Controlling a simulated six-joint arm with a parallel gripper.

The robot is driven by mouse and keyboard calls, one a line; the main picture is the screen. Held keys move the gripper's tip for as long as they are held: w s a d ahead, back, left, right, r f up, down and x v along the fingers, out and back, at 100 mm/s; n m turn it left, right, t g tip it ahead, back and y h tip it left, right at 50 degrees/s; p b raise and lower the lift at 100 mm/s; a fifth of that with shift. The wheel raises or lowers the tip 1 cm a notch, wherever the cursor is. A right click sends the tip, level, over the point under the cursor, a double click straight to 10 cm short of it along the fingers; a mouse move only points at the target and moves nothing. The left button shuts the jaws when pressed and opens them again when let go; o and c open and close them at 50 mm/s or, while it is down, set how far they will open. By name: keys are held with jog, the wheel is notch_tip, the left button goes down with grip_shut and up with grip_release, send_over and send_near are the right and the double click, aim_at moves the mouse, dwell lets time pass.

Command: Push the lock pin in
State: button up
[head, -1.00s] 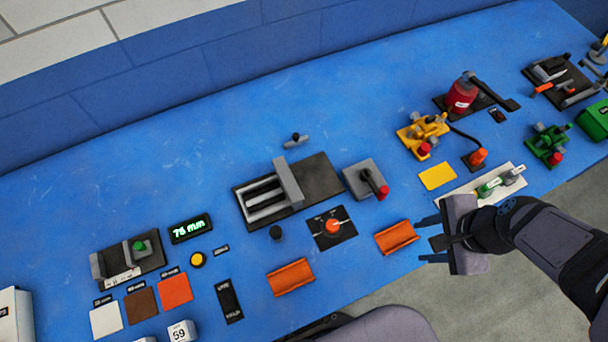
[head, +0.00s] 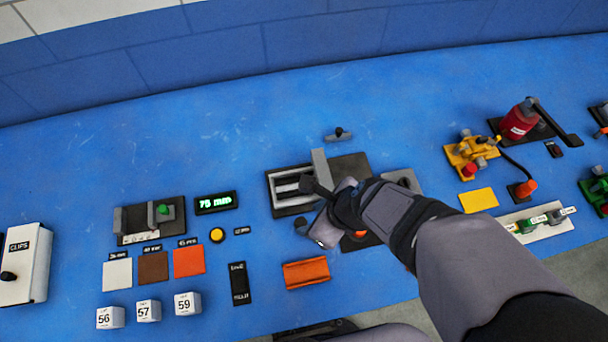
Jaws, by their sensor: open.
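I cannot tell for sure which part is the lock pin. A fixture with a dark base (head: 350,166), pale rails (head: 288,186) and a grey upright plate (head: 320,166) stands mid-bench. My gripper (head: 309,206) is over its front edge, open, fingers pointing left. One dark finger (head: 318,187) shows near the rails. A dark shape at the other finger's place may be that finger or the black knob that stood there. My arm partly hides the grey block (head: 402,179) and the orange knob (head: 360,234). Whether my gripper touches anything is unclear.
A small grey T-shaped piece (head: 338,134) lies behind the fixture. Left are the 75 mm display (head: 215,202), a yellow button (head: 217,235) and a green-knobbed fixture (head: 163,210). An orange tray (head: 306,273) lies in front. The back of the bench is clear.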

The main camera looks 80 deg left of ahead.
aim_at(301, 222)
jog(key=shift+b+x, duration=0.7)
jog(key=shift+x, duration=2.8)
